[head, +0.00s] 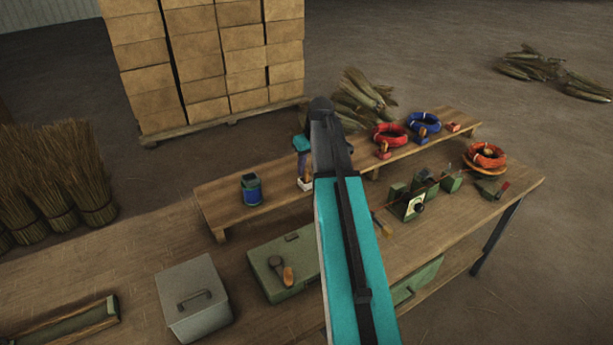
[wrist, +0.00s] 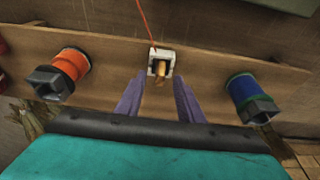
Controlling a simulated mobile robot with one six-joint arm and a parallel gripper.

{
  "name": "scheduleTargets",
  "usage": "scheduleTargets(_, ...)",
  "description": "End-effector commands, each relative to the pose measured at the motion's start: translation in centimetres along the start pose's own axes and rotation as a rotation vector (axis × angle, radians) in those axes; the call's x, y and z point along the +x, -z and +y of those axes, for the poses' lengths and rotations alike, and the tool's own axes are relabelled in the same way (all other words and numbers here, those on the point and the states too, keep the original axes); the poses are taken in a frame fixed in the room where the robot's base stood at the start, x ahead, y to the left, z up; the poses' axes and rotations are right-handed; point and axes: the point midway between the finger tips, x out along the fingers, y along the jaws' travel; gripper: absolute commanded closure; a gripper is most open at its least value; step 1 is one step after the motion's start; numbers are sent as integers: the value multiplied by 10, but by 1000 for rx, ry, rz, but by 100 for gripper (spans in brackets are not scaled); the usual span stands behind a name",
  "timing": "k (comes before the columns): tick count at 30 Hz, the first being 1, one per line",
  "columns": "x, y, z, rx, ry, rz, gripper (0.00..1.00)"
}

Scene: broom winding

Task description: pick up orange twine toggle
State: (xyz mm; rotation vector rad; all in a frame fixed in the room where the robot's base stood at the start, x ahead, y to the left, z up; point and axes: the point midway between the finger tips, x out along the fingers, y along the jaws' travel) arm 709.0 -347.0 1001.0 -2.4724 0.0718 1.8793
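The orange twine toggle (wrist: 160,69) is a small tan wooden piece in a white holder (wrist: 152,57) on a raised wooden shelf. Orange twine (wrist: 144,22) runs from it to the top of the wrist view. My gripper (wrist: 159,88) is open, its two purple fingers apart on either side of the line to the toggle, with nothing between them. The fingertips are close to the holder; whether they reach the toggle's height I cannot tell. In the head view, the white holder (head: 305,185) shows beside my arm, which hides part of that area.
An orange spool (wrist: 70,63) and a blue spool (wrist: 243,90) flank the holder. In the head view the blue spool (head: 251,190) stands left of it. A green case (head: 284,262), a grey lidded box (head: 194,300) and a green tensioner (head: 412,205) sit on the bench.

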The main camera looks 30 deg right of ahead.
Motion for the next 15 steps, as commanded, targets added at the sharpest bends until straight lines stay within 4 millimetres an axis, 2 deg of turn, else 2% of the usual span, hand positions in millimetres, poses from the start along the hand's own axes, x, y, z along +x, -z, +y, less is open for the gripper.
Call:
scheduleTargets(9,24,1,-1,0,0,-1,66)
scheduleTargets(15,27,0,-1,-1,0,0,66)
